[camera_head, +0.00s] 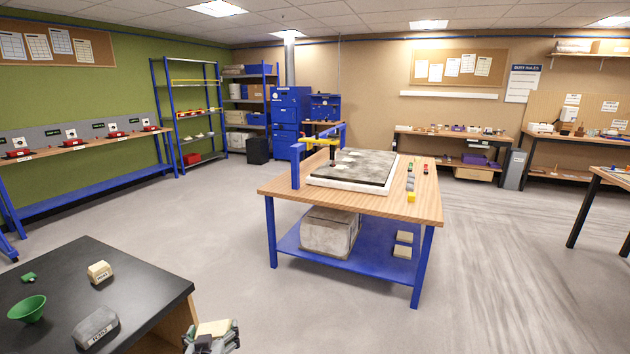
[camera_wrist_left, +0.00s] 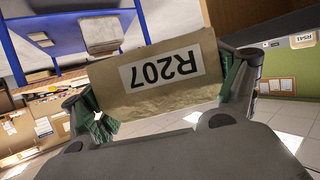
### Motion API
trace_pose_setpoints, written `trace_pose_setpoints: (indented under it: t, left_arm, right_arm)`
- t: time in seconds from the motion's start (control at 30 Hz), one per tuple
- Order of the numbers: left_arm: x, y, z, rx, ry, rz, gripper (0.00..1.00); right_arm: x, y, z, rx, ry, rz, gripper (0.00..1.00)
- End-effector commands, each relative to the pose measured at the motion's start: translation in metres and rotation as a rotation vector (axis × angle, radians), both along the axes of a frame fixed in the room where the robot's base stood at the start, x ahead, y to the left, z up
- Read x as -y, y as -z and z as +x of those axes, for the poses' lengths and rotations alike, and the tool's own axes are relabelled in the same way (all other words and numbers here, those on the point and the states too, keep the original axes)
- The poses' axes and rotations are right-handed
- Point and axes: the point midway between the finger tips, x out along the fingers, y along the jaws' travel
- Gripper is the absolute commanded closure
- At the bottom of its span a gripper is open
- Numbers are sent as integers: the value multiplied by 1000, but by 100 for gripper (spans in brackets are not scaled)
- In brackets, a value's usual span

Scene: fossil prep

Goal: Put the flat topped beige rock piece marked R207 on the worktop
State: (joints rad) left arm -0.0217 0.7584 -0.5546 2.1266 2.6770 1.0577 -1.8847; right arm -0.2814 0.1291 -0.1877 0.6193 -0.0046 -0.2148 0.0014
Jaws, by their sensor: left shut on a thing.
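My left gripper (camera_head: 211,338) is shut on the beige rock piece marked R207 (camera_wrist_left: 160,78). The wrist view shows its flat face and white label upside down between the two green-padded fingers. In the head view the piece (camera_head: 214,327) shows only as a pale top at the bottom edge, just right of the black-topped table (camera_head: 140,272). It is held beside that table's corner, apart from the wooden worktop (camera_head: 430,207) of the blue-legged bench in the middle. My right gripper is not in view.
A beige block (camera_head: 100,272), a grey labelled rock (camera_head: 96,328), a green funnel (camera_head: 28,309) and a small green thing lie on the black table. A large slab (camera_head: 350,168) fills much of the bench. Open floor lies between table and bench.

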Motion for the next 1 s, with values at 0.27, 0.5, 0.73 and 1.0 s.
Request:
trace_pose_setpoints:
  t: [0.27,0.5,0.73,1.0]
  left_arm:
    - [37,27,-44,2,164,1,64]
    - [49,35,-60,5,216,0,64]
    - [50,35,-61,6,220,0,64]
    - [50,35,-61,6,219,0,64]
  right_arm:
    - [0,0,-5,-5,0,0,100]
    - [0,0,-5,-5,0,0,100]
    - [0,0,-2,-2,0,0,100]
    - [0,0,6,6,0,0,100]
